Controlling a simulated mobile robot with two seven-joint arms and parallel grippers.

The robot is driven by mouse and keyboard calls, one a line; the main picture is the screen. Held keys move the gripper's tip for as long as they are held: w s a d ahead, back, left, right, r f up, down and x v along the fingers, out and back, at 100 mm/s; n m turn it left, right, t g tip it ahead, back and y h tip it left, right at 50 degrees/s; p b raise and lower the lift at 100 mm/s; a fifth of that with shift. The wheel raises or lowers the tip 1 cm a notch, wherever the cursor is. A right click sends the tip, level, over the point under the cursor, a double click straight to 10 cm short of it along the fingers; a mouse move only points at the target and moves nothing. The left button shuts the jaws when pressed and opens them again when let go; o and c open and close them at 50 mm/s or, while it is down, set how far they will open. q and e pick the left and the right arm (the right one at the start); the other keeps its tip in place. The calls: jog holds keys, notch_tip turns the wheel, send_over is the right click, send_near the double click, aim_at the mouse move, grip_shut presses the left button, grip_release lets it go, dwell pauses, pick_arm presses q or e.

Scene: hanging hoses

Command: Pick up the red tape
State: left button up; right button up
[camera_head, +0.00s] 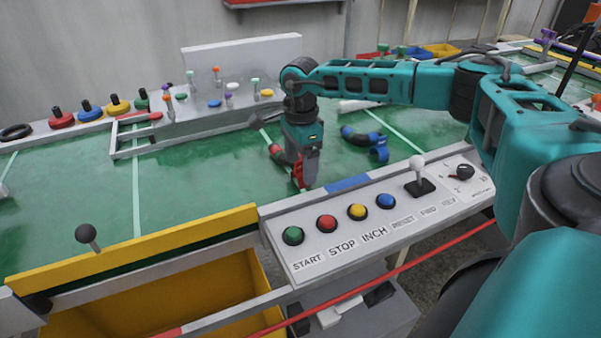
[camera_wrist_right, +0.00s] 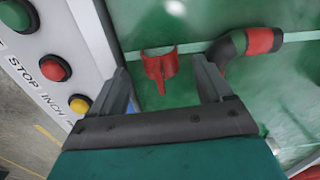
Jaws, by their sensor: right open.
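My right gripper (camera_head: 302,172) points down over the green table, near its front edge. In the right wrist view its two fingers (camera_wrist_right: 160,82) are open. A small red clip-like piece (camera_wrist_right: 160,66) with a curved opening and a short stem shows between and just beyond the fingertips. Beside it, a dark bent hose (camera_wrist_right: 225,48) carries a wide red band (camera_wrist_right: 263,40), outside the right finger. In the head view, red (camera_head: 276,150) shows beside the gripper, which partly hides that spot. I cannot tell which red piece is the tape. My left gripper is out of view.
A control panel (camera_head: 330,262) with coloured buttons and a lever borders the table's front. A blue-and-black hose (camera_head: 365,142) lies right of the gripper. A grey rack (camera_head: 190,122) with pegs stands behind. Green table to the left (camera_head: 200,180) is clear.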

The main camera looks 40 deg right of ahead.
jog(key=c, duration=1.1)
jog(key=shift+r, duration=0.1)
notch_tip(320, 180, up, 20)
jog(key=p, duration=0.3)
jog(key=shift+p, duration=0.3)
jog(key=o, duration=0.4)
jog(key=c, duration=0.4)
jog(key=shift+c, duration=0.3)
